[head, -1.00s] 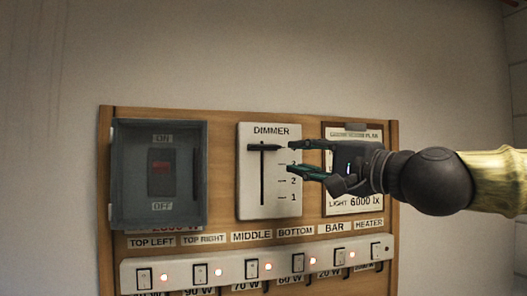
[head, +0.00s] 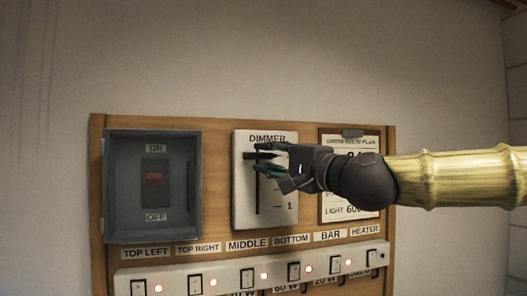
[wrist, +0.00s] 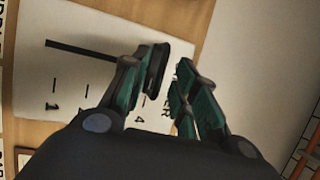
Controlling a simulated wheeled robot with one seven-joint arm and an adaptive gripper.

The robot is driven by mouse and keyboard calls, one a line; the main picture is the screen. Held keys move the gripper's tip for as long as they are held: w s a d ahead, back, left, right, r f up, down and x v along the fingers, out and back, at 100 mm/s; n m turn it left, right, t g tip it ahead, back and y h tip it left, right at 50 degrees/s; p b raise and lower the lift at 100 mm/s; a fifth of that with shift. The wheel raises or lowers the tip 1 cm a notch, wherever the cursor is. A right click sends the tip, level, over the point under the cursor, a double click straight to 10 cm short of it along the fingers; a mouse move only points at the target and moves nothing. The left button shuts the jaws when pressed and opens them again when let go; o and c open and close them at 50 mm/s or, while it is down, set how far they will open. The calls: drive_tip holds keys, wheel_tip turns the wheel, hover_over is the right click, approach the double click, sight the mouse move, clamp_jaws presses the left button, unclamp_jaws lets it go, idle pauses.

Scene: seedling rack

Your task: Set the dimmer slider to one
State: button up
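The dimmer (head: 241,205) is a white plate with a vertical black slot and a scale; the 1 shows low on the plate. Its dark slider knob (head: 251,155) stands near the top of the slot, by the 4 end. My gripper (head: 271,160) reaches in from the right, with its green fingertips at the knob's right end. In the wrist view, the knob looks like the dark bar (wrist: 158,68) between the fingers, close to the left one. A gap shows to the right finger, so the gripper is open. The fingers hide part of the scale; contact is unclear.
A clipboard sheet (head: 335,208) hangs on the right, partly behind my arm. A strip of rocker switches with lit lamps (head: 230,274) runs below.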

drive_tip(key=shift+p+x, duration=0.35)
drive_tip(key=shift+x, duration=0.8)
clamp_jaws()
